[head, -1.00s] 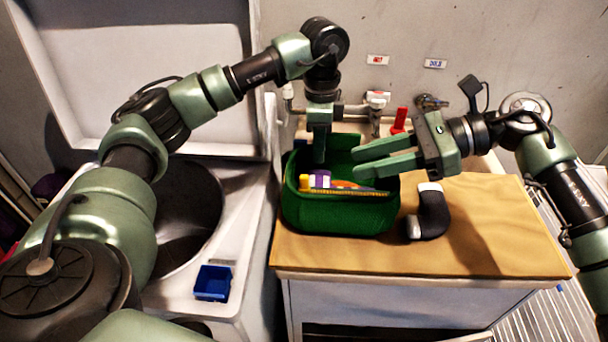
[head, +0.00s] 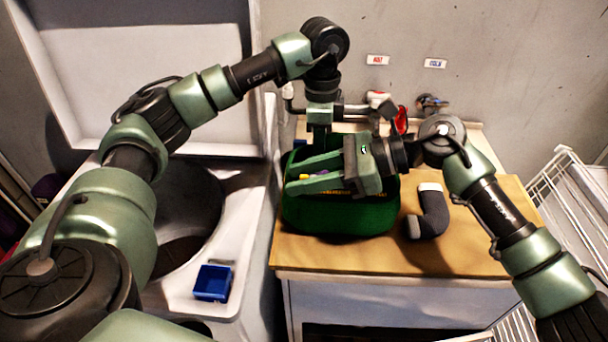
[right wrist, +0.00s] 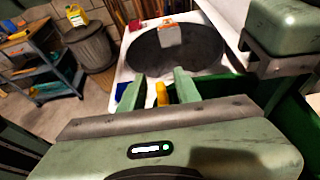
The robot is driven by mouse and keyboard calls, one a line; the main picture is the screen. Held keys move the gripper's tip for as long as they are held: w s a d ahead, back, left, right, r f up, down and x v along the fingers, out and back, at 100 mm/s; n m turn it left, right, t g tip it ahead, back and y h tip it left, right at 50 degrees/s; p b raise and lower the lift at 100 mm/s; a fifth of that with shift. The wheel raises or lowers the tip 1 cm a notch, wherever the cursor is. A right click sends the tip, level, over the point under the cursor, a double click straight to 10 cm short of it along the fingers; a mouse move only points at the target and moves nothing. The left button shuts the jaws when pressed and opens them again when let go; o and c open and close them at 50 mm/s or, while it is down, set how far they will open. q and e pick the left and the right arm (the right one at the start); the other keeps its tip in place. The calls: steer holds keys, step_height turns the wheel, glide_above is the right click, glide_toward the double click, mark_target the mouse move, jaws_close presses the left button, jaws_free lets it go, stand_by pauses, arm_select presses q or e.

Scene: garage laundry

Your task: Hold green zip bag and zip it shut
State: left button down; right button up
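The green zip bag (head: 340,220) stands open on the wooden worktop, with a yellow zip line along its front rim. Small coloured items inside it are mostly hidden by my right gripper. My right gripper (head: 292,177) lies across the bag's opening, pointing left, its two fingers apart. The right wrist view also shows these fingers apart (right wrist: 158,90), with a yellow object (right wrist: 162,95) visible between them; I cannot tell whether they touch it. My left gripper (head: 319,140) points down at the bag's back left side; its fingertips are hidden behind the right gripper.
A dark sock (head: 431,214) with pale ends lies right of the bag. The worktop's front (head: 400,260) is clear. Taps and a red object (head: 401,120) stand behind. An open-lidded machine is at left, with a blue box (head: 213,283) on its edge. A white wire rack (head: 575,200) is at right.

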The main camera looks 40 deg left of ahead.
jaws_close()
stand_by(1.3)
steer(key=shift+d, duration=0.1)
